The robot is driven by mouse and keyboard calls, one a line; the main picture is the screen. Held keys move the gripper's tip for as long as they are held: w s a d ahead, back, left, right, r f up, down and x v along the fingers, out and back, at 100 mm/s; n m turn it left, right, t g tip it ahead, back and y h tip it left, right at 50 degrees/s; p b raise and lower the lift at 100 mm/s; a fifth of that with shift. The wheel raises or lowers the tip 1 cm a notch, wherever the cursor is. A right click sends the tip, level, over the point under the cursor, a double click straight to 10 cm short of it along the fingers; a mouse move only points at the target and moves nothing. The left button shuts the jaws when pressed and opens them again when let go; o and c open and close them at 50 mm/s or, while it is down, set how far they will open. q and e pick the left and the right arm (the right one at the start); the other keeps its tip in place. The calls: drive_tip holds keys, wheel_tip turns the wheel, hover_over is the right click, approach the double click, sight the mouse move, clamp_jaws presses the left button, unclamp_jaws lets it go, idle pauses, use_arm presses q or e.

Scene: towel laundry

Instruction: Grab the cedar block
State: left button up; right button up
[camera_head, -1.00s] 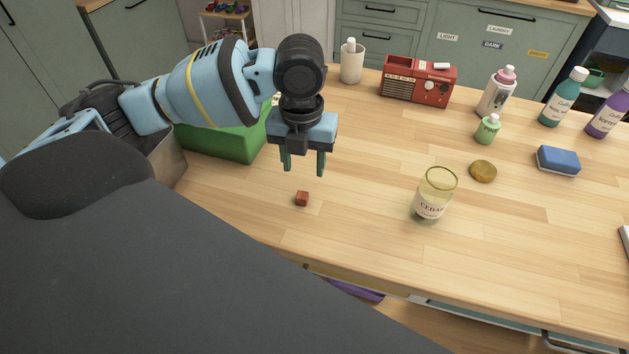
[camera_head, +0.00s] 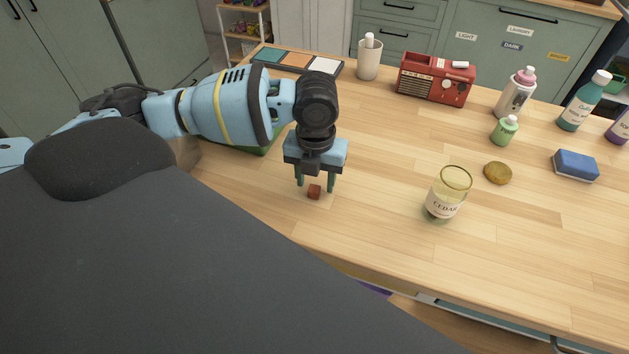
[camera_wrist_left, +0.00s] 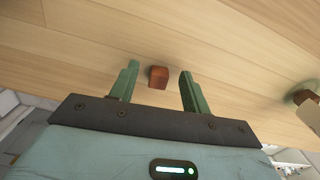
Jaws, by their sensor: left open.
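The cedar block (camera_head: 314,192) is a small reddish-brown cube on the wooden table. My left gripper (camera_head: 316,184) is open above it, its two green fingers pointing down, one on each side of the block in the head view. In the left wrist view the block (camera_wrist_left: 158,77) shows between the spread fingertips (camera_wrist_left: 158,80), with a gap on both sides. The fingers do not appear to touch it. My right gripper is not in view.
A glass jar labelled CEDAR (camera_head: 447,194) stands to the right, with a round yellowish lid (camera_head: 497,173) nearby. A red radio (camera_head: 435,80), a white cup (camera_head: 369,60) and several bottles stand farther back. A blue sponge (camera_head: 575,165) lies at right. The table around the block is clear.

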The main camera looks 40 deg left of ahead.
sight(315, 187)
use_arm(q)
drive_tip(key=shift+f, duration=0.25)
drive_tip(key=shift+c, duration=0.5)
clamp_jaws()
drive_tip(key=shift+r, duration=0.1)
drive_tip(key=shift+r, duration=0.35)
drive_tip(key=r, duration=0.2)
drive_tip(key=shift+s+d+r, duration=0.1)
drive_tip(key=shift+s+r, duration=0.25)
drive_tip(key=shift+r, duration=0.05)
drive_tip(key=s+d+r, duration=0.1)
drive_tip(key=s+d, duration=0.2)
drive_tip(key=s, duration=1.2)
drive_tip(key=shift+d+r+p, duration=0.15)
drive_tip(key=shift+d+p, duration=0.25)
drive_tip(key=shift+p, duration=0.05)
